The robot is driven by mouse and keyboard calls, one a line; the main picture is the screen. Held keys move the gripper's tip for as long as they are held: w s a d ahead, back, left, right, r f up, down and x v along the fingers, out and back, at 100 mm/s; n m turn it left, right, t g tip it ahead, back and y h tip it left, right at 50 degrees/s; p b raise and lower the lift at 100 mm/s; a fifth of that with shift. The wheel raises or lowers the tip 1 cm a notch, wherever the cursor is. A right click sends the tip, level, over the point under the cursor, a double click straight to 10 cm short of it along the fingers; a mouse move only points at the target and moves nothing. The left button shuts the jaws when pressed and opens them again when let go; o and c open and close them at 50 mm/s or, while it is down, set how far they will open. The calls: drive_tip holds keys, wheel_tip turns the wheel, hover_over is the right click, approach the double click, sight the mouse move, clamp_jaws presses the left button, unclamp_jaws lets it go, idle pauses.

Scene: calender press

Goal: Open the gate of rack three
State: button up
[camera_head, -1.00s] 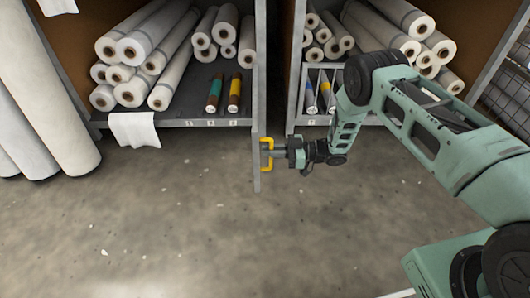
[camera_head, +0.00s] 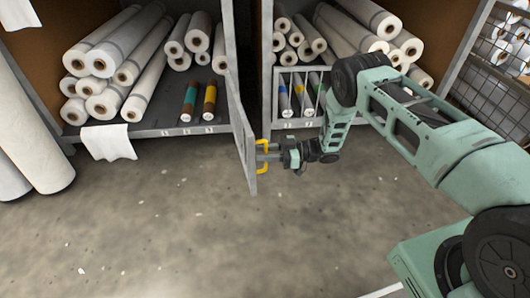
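The gate (camera_head: 242,135) is a flat grey panel at the right post of the left rack. It stands out from the rack front into the aisle, at a steep angle to it. A yellow C-shaped handle (camera_head: 262,171) sits on its right face near the free end. My gripper (camera_head: 267,151) reaches the handle from the right, and its fingers are shut on it; the exact contact is small in the picture. I cannot read the rack numbers.
The left rack (camera_head: 160,131) is open in front and holds white rolls and two coloured rolls. A white sheet (camera_head: 108,141) hangs over its shelf edge. The right rack has a low barred gate (camera_head: 290,124) across coloured rolls. The concrete floor (camera_head: 190,230) in front is clear.

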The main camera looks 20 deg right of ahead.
drive_tip(key=s+d+p, duration=0.3)
drive_tip(key=d, duration=1.4)
drive_tip(key=shift+s+p, duration=0.2)
drive_tip(key=shift+p, duration=0.1)
